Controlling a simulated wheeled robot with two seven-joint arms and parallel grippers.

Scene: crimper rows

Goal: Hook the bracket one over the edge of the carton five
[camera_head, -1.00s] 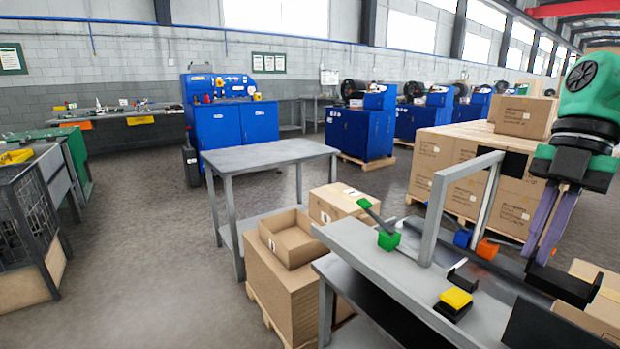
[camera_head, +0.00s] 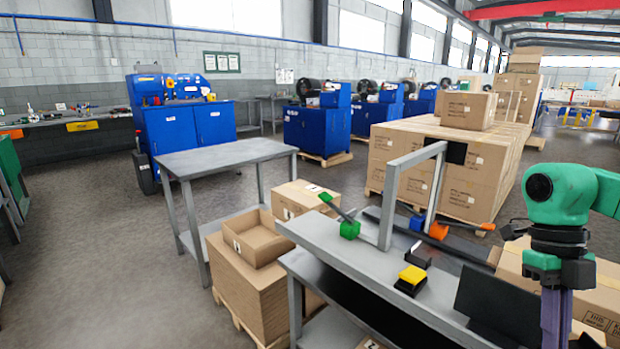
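My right gripper (camera_head: 556,322) is at the lower right, with its purple fingers pointing down and seen nearly edge-on. Its fingertips are cut off by the bottom edge. A black angled piece (camera_head: 590,341), which looks like the bracket, shows on both sides of the fingers and seems held by them, largely hidden. An open carton (camera_head: 237,246) stands on a stack left of the bench, with a small white label on its front. I cannot read which carton is number five. My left gripper is out of view.
A grey bench (camera_head: 330,249) carries a grey frame (camera_head: 389,205), a green lever block (camera_head: 349,229), an orange one (camera_head: 438,231) and a yellow-topped block (camera_head: 412,275). A closed carton (camera_head: 301,200) stands behind the open one. A grey table (camera_head: 225,157) and open floor lie left.

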